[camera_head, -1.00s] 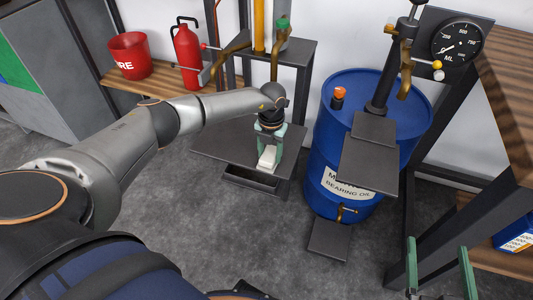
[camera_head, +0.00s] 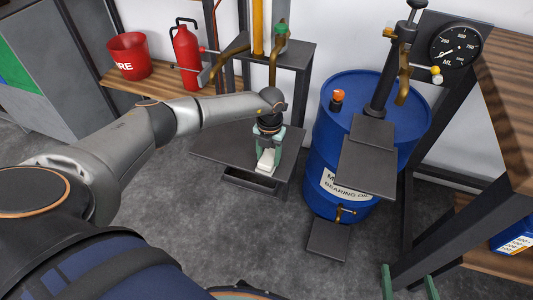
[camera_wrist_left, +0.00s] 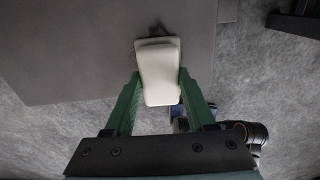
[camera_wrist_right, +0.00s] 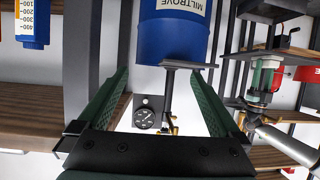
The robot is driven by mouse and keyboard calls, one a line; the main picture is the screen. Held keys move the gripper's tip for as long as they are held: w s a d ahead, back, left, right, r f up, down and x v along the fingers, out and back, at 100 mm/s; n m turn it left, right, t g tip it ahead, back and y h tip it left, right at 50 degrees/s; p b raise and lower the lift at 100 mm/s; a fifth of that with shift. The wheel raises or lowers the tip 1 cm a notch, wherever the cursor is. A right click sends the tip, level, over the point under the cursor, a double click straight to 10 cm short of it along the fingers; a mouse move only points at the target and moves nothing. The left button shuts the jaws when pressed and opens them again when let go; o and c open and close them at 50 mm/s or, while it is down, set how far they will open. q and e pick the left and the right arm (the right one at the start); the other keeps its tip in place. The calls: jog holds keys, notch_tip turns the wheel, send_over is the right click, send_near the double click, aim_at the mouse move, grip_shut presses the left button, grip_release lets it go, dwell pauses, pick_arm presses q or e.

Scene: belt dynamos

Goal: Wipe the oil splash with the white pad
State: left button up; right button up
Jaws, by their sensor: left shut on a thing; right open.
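The white pad (camera_head: 265,162) is a pale block held between the green fingers of my left gripper (camera_head: 268,148), over the right part of a dark grey tray plate (camera_head: 222,147). In the left wrist view, the pad (camera_wrist_left: 158,72) sits between the fingers, partly over the plate (camera_wrist_left: 70,45) and near its edge. I cannot tell whether the pad touches the plate.
A blue oil drum (camera_head: 330,135) with a hand pump and a dark plate (camera_head: 368,165) stands right of the tray. A dial gauge (camera_head: 456,46) is behind it. A red extinguisher (camera_head: 187,50) and fire bucket (camera_head: 129,55) stand at the back left. Bare floor lies in front.

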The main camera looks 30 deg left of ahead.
aim_at(267, 151)
pick_arm(q)
jog(key=shift+w+a+r+n+p, duration=0.3)
jog(key=shift+w+a+r, duration=0.5)
jog(key=shift+w+r, duration=0.15)
pick_arm(e)
jog(key=shift+s+f+g, duration=0.8)
jog(key=shift+s+f, duration=0.2)
jog(key=shift+f, duration=0.9)
pick_arm(q)
jog(key=shift+s, duration=0.1)
jog(key=shift+s+d+p, duration=0.15)
jog(key=shift+s+p, duration=0.1)
jog(key=shift+p, duration=0.8)
jog(key=shift+s+d+f+p, duration=0.3)
jog(key=shift+s+f+p, duration=0.1)
jog(key=shift+p, duration=0.75)
jog(key=shift+s+f+p, duration=0.1)
jog(key=shift+s+p, duration=0.35)
jog(key=shift+s+d+f, duration=0.2)
jog(key=shift+s+f, duration=0.05)
jog(key=shift+s, duration=0.1)
pick_arm(e)
jog(key=shift+w+a+r, duration=0.1)
jog(key=shift+w+r, duration=0.1)
jog(key=shift+r, duration=0.6)
jog(key=shift+w+r, duration=0.15)
jog(key=shift+r, duration=0.65)
jog(key=shift+w+a+r, duration=0.1)
jog(key=shift+w+r, duration=0.1)
jog(key=shift+r, duration=0.6)
